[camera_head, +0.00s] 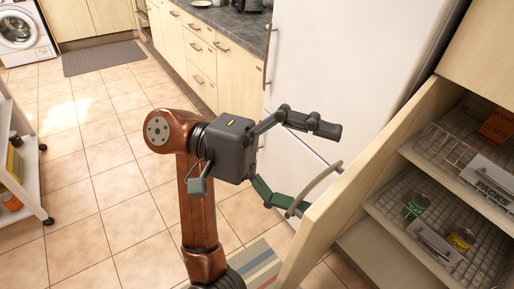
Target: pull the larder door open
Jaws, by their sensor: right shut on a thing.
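The larder door (352,182) is a pale wood panel at the right, standing open, with the larder's shelves showing beyond it. Its curved metal handle (316,190) is on the door's left face. My right gripper (312,168) is at this handle, with its green lower finger against the handle's lower end and its dark upper finger above. It is shut on the handle, though the fingers look spread in this view. My left gripper is out of view.
Wire shelves (405,232) hold a green can (415,207), a yellow can (461,239) and labelled bins. A white fridge (335,60) stands behind my gripper. A white trolley (28,190) is at the left edge. Tiled floor (100,150) is clear between them.

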